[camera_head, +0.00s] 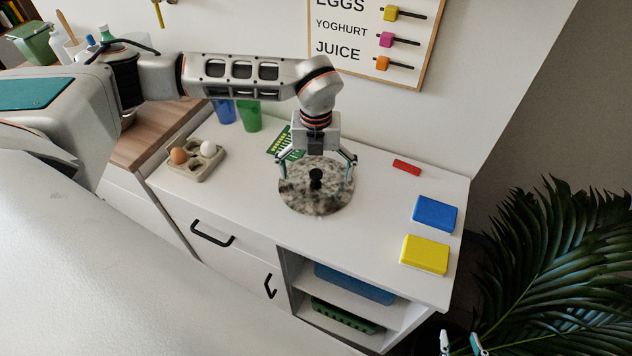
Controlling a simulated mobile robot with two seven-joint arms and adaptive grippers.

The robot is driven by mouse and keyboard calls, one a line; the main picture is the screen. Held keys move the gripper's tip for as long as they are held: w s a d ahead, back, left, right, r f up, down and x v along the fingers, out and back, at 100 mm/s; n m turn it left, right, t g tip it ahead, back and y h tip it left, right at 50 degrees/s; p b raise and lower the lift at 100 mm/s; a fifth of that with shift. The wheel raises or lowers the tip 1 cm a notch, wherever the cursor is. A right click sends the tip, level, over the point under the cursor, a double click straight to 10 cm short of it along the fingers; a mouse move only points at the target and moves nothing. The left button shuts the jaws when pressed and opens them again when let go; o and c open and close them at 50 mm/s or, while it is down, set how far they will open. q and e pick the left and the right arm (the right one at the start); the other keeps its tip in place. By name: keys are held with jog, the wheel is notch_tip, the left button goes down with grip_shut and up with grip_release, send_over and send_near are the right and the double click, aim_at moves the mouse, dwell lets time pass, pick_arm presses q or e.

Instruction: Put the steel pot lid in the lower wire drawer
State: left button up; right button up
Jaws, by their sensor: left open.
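The steel pot lid (300,199) lies on the white countertop, a round shiny disc with mottled reflections and a black knob in its middle. My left gripper (318,177) is over the lid, pointing down. Its fingers are open, one on each side of the knob with clear gaps; whether the tips touch the lid I cannot tell. Two small fingertips at the bottom right edge look like my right gripper (462,343); the rest of it is out of frame. I make out no wire drawer.
Blue (435,213) and yellow (424,255) blocks and a red piece (406,167) lie right of the lid. An egg tray (195,162) and cups (248,118) stand left. Below are a handled cabinet and an open shelf (352,284). A plant (560,255) stands at right.

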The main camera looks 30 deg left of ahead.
pick_arm(q)
jog(key=shift+s, duration=0.1)
grip_shut()
jog(key=shift+f, duration=0.1)
